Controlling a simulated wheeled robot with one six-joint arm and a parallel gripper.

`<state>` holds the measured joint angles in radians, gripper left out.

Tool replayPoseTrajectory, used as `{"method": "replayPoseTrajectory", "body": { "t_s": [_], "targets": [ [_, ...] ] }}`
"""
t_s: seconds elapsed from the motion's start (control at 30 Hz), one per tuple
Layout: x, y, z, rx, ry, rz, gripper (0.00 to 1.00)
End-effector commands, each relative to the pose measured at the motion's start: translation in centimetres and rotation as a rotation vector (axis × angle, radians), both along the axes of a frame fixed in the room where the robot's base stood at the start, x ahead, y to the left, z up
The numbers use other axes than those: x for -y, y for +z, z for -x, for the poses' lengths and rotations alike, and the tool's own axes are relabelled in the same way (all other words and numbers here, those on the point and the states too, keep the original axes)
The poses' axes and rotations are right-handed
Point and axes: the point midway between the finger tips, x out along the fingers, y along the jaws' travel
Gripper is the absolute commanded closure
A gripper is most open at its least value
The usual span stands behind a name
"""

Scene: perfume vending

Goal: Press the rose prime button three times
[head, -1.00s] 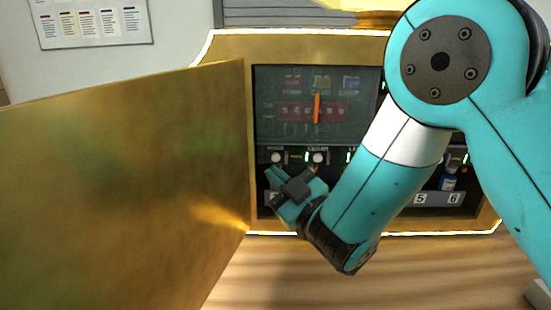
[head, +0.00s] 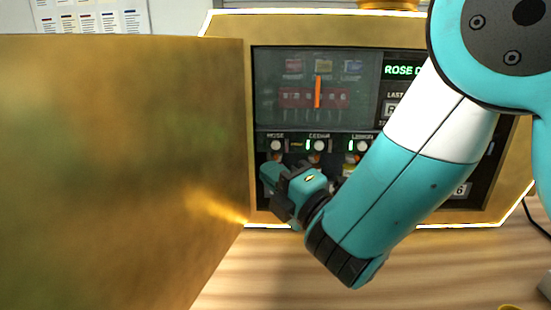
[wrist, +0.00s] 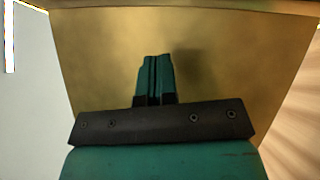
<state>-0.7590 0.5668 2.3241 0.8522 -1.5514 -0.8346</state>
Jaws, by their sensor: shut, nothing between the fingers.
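The white rose button (head: 275,146) is at the left of a row on the machine's dark front panel, under a label that reads as rose. Similar white buttons for cedar (head: 319,146) and lemon (head: 362,146) are to its right. My gripper (head: 268,174) is just below the rose button in the head view; I cannot tell whether it touches the panel. In the wrist view my gripper (wrist: 155,60) has its two teal fingers together and holds nothing. No button shows in the wrist view. A green display (head: 402,71) begins with "ROSE"; my arm hides the rest.
A large gold door (head: 120,170) stands open on the left, close to my gripper. The gold cabinet frame (head: 320,30) surrounds the panel. A glass window (head: 290,75) with an orange bar (head: 318,92) is above the buttons. My arm hides the lower right bays.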

Motion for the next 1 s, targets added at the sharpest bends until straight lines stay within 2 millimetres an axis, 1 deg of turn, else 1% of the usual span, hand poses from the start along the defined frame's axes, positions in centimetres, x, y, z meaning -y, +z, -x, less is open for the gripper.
{"method": "replayPoseTrajectory", "body": {
  "t_s": [0.03,0.1,0.2,0.3,0.73,0.87,1.0],
  "targets": [
    [-0.1,-0.4,0.3,0.065,-0.021,0.071,1.0],
    [0.0,-0.4,0.6,0.147,-0.054,0.167,1.0],
    [0.0,-0.3,0.9,0.231,-0.085,0.263,1.0],
    [0.1,-0.1,1.0,0.276,-0.103,0.312,1.0],
    [0.1,0.1,0.9,0.287,-0.108,0.327,1.0],
    [0.1,0.4,0.0,0.286,-0.11,0.329,1.0],
    [0.2,0.6,-1.6,0.283,-0.11,0.329,1.0]
  ]
}}
